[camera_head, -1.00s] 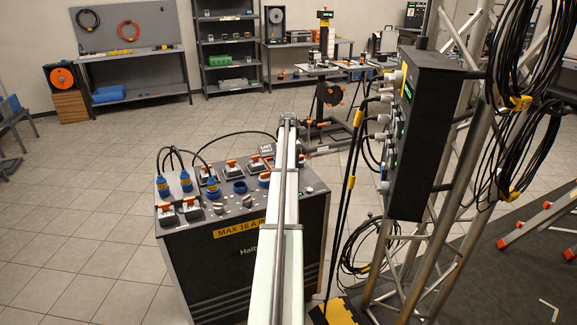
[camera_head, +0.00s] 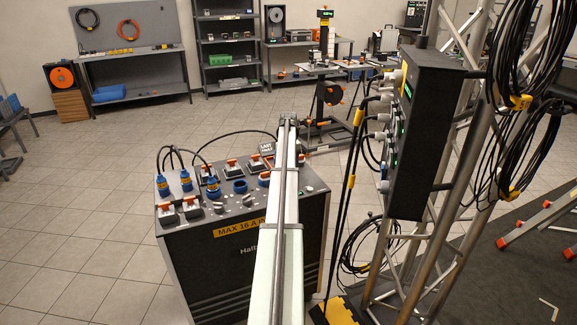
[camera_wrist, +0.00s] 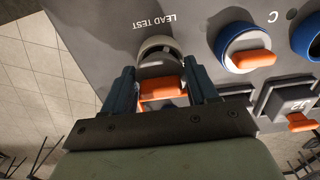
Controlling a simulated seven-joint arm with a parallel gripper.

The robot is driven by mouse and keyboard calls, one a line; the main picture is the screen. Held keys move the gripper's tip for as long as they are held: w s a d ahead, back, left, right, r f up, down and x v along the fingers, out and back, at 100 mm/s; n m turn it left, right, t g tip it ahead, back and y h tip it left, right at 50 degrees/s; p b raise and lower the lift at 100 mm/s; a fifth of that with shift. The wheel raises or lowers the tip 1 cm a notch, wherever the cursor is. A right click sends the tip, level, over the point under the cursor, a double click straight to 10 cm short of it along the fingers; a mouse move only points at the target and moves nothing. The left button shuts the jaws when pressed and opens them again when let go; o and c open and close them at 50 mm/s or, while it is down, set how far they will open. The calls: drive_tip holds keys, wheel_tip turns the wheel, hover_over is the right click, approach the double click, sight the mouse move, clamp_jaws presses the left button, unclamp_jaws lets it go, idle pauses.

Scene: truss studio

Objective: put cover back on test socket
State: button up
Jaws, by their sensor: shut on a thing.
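The test socket (camera_wrist: 156,43) shows in the wrist view as a light grey ring on the dark panel, under the upside-down label LEAD TEST. My gripper (camera_wrist: 161,86) is shut on the orange tab of the cover (camera_wrist: 163,92), with one finger on each side. The cover is right at the near side of the socket ring. The fingers hide part of it, so I cannot tell whether it is seated, tilted or just above the ring. In the head view my arm covers the gripper, the cover and the socket.
Next to the socket, a blue-ringed socket marked C (camera_wrist: 243,50) carries an orange-handled cap. A square hinged cover (camera_wrist: 290,100) with an orange latch is close on the right. In the head view, the cabinet (camera_head: 245,260) stands beside a truss with a black box (camera_head: 425,130).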

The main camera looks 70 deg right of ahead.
drive_tip(key=shift+f, duration=0.5)
drive_tip(key=o, duration=1.3)
drive_tip(key=shift+o, duration=0.2)
drive_tip(key=shift+r, duration=0.1)
drive_tip(key=shift+r, duration=4.4)
